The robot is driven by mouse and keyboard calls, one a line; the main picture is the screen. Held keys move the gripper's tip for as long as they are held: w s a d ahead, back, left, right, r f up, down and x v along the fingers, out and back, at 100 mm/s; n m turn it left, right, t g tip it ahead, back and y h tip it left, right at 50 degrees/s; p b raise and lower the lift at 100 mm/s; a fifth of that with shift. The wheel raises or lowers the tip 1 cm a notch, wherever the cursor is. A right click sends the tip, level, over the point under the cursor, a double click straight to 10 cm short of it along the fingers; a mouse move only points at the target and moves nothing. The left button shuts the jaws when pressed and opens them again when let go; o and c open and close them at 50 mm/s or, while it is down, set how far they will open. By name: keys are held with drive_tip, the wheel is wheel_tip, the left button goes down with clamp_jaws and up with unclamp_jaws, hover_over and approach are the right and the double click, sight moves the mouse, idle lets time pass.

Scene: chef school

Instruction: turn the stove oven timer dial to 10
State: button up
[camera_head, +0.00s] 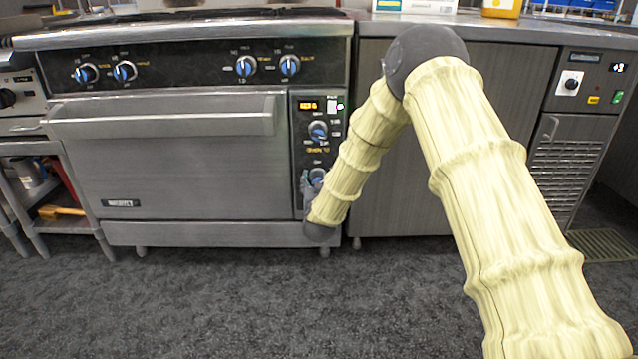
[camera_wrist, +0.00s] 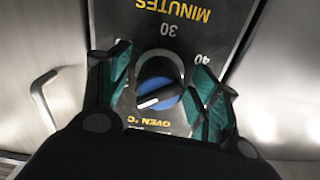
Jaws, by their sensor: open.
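The timer dial is the lower dial (camera_head: 317,174) on the narrow right-hand panel of the oven, partly hidden by my arm. In the wrist view it is a blue and silver knob (camera_wrist: 160,86), seen upside down, with "MINUTES", 30 and 40 above it and "OVEN °C" below. A white mark on the knob faces lower left. My gripper (camera_wrist: 160,68) is open, its teal fingers on either side of the knob; contact cannot be told. In the head view my gripper (camera_head: 306,187) is at the panel, largely hidden by my arm.
The oven door handle (camera_head: 165,122) juts out to the left. Several blue knobs line the top panel (camera_head: 190,66). A grey cabinet (camera_head: 480,110) stands right. The floor in front is clear.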

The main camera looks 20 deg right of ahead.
drive_tip(key=c, duration=1)
drive_tip(key=shift+r+p, duration=0.2)
drive_tip(key=shift+p, duration=0.5)
drive_tip(key=shift+m+p, duration=0.6)
drive_tip(key=shift+p, duration=0.1)
drive_tip(key=shift+f+m, duration=0.15)
drive_tip(key=shift+m, duration=0.15)
drive_tip(key=shift+f, duration=0.1)
drive_tip(key=o, duration=1)
drive_tip(key=shift+s, duration=0.1)
